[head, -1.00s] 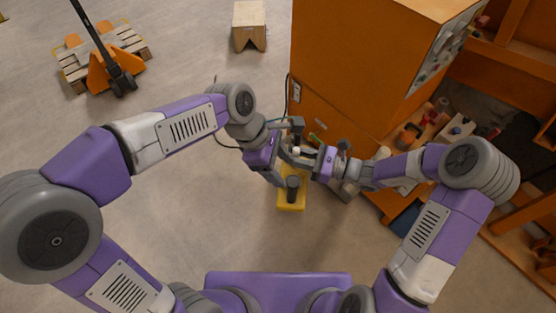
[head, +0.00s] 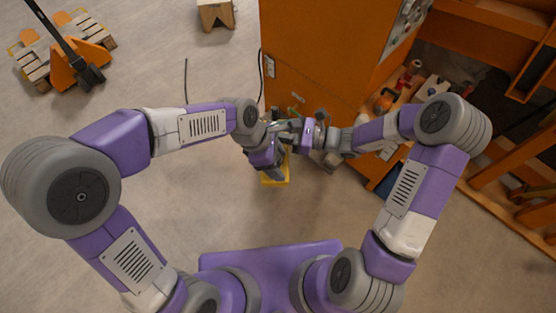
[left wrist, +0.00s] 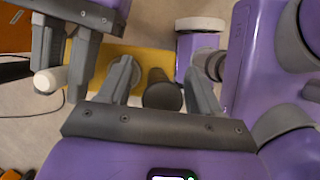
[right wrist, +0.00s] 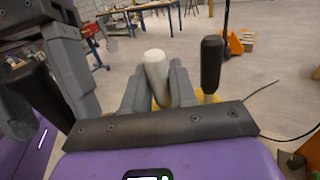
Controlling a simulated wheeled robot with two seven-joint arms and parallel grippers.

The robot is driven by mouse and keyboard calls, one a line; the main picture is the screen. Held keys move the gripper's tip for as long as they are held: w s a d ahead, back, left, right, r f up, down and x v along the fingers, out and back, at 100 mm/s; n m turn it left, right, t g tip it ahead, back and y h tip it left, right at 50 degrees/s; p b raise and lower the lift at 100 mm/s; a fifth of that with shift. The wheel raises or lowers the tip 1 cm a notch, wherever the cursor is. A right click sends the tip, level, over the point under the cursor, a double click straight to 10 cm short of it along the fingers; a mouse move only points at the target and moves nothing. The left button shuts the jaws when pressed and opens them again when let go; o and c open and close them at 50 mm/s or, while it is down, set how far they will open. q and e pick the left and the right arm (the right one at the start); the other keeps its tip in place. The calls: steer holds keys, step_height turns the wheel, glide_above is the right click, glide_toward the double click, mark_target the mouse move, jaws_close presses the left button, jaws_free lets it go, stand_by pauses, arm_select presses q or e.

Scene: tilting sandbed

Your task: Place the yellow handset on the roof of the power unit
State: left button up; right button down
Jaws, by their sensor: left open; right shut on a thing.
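The yellow handset (head: 276,180) is a flat yellow block below my two grippers in the head view, largely hidden by them. It carries a black upright knob (left wrist: 162,90) and a white peg (right wrist: 157,75). My left gripper (head: 281,148) is open; in the left wrist view its fingers stand on either side of the black knob, apart from it. My right gripper (head: 298,140) is shut on the white peg, seen between its fingers in the right wrist view. The orange cabinet (head: 310,70), seemingly the power unit, stands just beyond the grippers; its roof is hardly in view.
A shelf (head: 388,100) with loose tools and an orange frame (head: 490,165) lie right of the cabinet. A black cable (head: 260,75) runs by its left side.

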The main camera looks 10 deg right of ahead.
arm_select(q)
steer(key=shift+d+f, duration=0.1)
steer(key=shift+f, duration=0.15)
jaws_close()
arm_select(e)
steer(key=c, duration=0.8)
jaws_free()
